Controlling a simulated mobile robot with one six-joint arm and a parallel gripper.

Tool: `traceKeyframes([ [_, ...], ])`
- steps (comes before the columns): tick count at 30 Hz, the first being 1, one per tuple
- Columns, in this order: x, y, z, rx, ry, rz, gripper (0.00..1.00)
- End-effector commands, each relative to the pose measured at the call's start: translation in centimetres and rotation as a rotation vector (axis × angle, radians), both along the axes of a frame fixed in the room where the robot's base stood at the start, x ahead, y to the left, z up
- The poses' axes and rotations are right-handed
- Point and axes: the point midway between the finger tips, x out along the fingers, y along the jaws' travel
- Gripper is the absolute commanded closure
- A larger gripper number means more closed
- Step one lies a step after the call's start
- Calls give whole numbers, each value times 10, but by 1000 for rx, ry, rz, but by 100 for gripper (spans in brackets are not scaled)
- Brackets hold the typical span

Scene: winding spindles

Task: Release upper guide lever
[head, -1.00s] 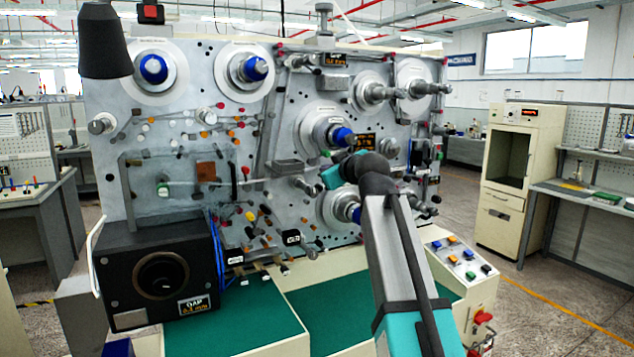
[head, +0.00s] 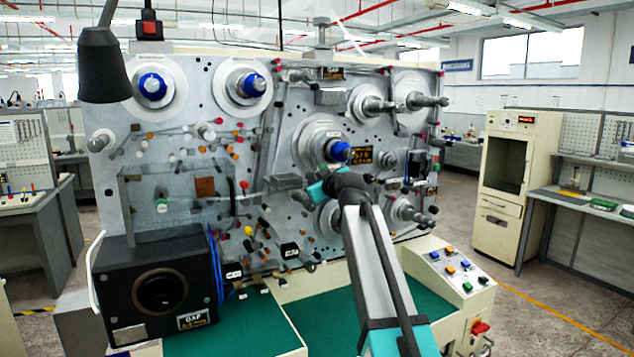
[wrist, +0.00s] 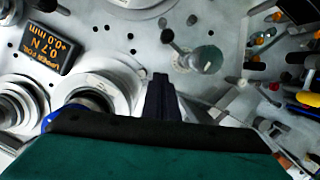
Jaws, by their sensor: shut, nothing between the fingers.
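The spindle panel (head: 215,100) carries several small levers and guide pins with red, orange, white and yellow tips; I cannot tell for sure which is the upper guide lever. My gripper's dark fingers (wrist: 160,95) are together and empty in the wrist view, in front of the grey panel. In that view a short lever with a dark ball end and a round grey hub (wrist: 207,60) lies up and right of the fingertips, apparently apart from them. In the head view my teal wrist is before the panel's middle, and the fingertips are hidden or too small to tell.
A blue-cored spindle (head: 338,151) is just above my wrist. A grey block (head: 284,182) sits on the panel to its left. In the wrist view a black label (wrist: 45,41) and large discs are at left, coloured pins at right. A black box (head: 160,286) stands lower left.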

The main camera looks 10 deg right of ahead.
Motion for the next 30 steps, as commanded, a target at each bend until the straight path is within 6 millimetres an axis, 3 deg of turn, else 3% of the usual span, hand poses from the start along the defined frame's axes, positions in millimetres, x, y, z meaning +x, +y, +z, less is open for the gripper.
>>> traceKeyframes([
  [3, 13, 3, -1, 0, 1, 1, 100],
  [18, 15, -10, -36, 1, 0, 0, 100],
  [30, 16, -11, -40, 0, 0, 1, 100],
])
